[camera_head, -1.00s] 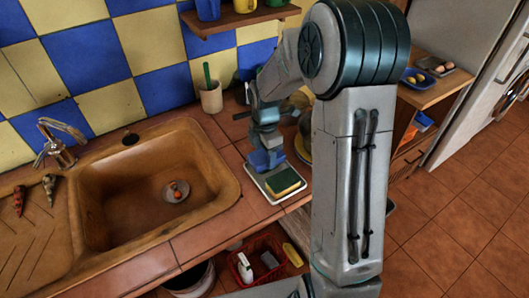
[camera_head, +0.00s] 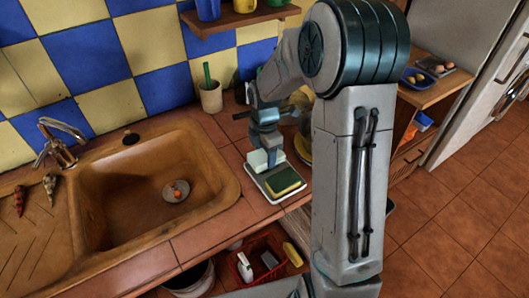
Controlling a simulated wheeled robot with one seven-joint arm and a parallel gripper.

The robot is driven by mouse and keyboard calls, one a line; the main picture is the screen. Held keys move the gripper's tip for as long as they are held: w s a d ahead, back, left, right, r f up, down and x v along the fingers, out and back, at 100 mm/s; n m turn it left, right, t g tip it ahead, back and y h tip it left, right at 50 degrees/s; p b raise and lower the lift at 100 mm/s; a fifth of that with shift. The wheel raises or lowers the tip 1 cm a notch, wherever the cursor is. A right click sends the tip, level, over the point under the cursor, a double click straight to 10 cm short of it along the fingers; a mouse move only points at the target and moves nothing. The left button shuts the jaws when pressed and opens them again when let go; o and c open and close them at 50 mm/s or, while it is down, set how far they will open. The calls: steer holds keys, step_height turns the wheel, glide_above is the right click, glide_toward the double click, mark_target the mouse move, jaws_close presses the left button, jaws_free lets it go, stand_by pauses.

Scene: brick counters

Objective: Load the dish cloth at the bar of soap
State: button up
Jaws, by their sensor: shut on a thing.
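My gripper (camera_head: 265,150) points down over the near right part of the counter, beside the sink. It is shut on the dish cloth (camera_head: 258,161), which looks pale, almost white, and sits low over the back of a light tray (camera_head: 271,196). I cannot tell whether the cloth touches the tray. I cannot make out the bar of soap apart from the cloth; it may be hidden under it. A yellow and green sponge (camera_head: 284,181) lies at the front of the tray.
The brown sink (camera_head: 150,190) is to the left. A cup with a green-handled tool (camera_head: 210,96) stands behind. A plate (camera_head: 304,148) is partly hidden by my arm. A red basket (camera_head: 262,262) with several items is below the counter edge.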

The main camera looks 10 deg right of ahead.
mark_target(265, 154)
steer(key=shift+r+p, duration=2.85)
steer(key=shift+r, duration=0.7)
steer(key=shift+a+f, duration=0.1)
steer(key=shift+f, duration=0.05)
